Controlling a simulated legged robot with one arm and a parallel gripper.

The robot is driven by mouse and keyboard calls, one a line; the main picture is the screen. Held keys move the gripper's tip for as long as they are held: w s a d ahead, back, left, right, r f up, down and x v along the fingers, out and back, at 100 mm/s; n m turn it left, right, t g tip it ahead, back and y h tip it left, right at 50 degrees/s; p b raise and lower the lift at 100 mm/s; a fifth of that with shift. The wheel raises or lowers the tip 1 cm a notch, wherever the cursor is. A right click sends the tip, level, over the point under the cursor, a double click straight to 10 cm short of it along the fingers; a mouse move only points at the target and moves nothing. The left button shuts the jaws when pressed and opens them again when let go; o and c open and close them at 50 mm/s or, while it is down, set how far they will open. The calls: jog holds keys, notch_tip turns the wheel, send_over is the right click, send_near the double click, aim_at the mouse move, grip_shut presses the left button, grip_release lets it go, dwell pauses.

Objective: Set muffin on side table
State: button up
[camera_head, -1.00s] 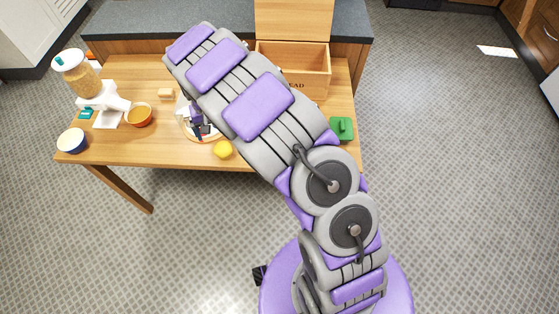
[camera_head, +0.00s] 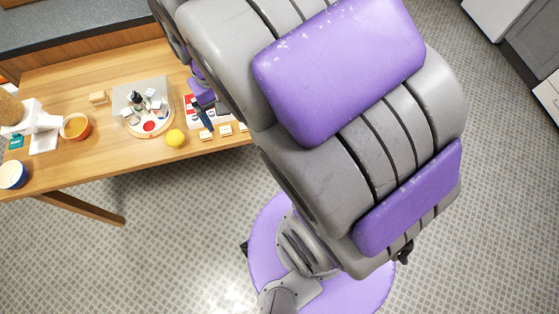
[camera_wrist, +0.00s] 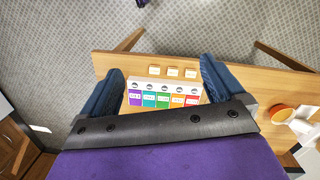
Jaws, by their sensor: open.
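I cannot make out a muffin in either view. A wooden table (camera_head: 60,165) stands at the left of the head view; I cannot tell whether it is the side table. It also shows in the wrist view (camera_wrist: 290,75). My gripper (camera_wrist: 161,66) is open, with a dark blue finger on each side and nothing held between them. In the head view, my gripper (camera_head: 204,112) is over the table, right of the round plate. Between the fingers in the wrist view is a white strip with coloured labels (camera_wrist: 163,96). My arm hides the table's right part.
The round plate (camera_head: 135,126) holds small items. Several small pale blocks (camera_head: 225,130) lie at the front edge. Floor in front is clear.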

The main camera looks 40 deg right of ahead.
jog(key=s+d+r+n, duration=0.1)
jog(key=s, duration=1.6)
jog(key=shift+s+d+r+g+y, duration=0.25)
jog(key=shift+d+g+y, duration=0.05)
jog(key=shift+d+g, duration=0.1)
